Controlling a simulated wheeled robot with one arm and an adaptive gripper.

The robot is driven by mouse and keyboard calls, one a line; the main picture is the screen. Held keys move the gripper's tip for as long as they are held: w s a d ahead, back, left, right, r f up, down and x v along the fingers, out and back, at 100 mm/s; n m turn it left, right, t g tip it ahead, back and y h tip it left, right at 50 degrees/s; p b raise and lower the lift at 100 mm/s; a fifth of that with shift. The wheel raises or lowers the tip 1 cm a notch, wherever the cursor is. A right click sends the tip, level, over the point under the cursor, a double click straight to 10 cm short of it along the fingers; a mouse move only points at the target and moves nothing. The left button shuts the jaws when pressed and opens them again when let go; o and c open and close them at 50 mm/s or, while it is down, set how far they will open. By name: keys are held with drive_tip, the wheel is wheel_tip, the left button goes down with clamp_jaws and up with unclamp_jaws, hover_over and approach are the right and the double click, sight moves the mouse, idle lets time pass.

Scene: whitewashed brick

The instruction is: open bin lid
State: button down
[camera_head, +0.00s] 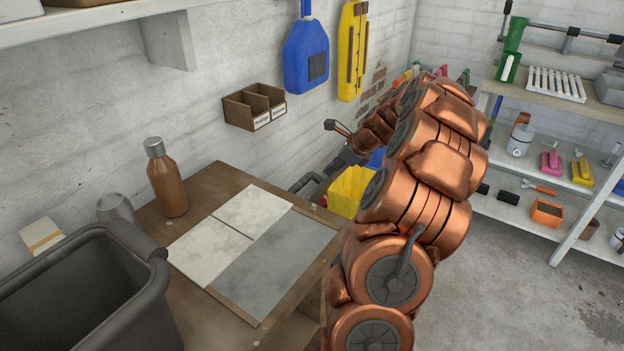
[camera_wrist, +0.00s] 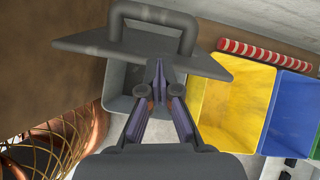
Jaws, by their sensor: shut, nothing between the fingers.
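A dark grey lid (camera_wrist: 90,42) with a raised loop handle (camera_wrist: 188,35) shows at the top of the wrist view. A grey bin (camera_wrist: 118,78) shows below the lid's edge. The lid looks slanted over the bin; I cannot tell how far it stands from the rim. My gripper (camera_wrist: 160,68) is shut and empty, its fingertips overlapping the lid's edge below the handle. I cannot tell whether they touch it. The fingers hide the middle of the grey bin.
An open yellow bin (camera_wrist: 236,105), a blue bin (camera_wrist: 291,112) and a red-and-white striped bar (camera_wrist: 262,53) stand to the right. In the head view, a table (camera_head: 200,190) with tiles and a brown bottle (camera_head: 168,182) is left of my arm; shelves (camera_head: 540,185) stand right.

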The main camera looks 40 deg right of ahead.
drive_tip(key=w+a+f+m, duration=0.1)
drive_tip(key=f, duration=0.1)
drive_tip(key=w+f+m, duration=0.1)
drive_tip(key=w+f, duration=0.1)
drive_tip(key=w+a+f+t, duration=0.1)
drive_tip(key=w+f, duration=0.1)
drive_tip(key=shift+w+a+f+m+p, duration=0.2)
drive_tip(key=shift+a+f+m+p, duration=0.1)
drive_tip(key=shift+m+p, duration=0.1)
idle(0.4)
drive_tip(key=shift+r, duration=0.1)
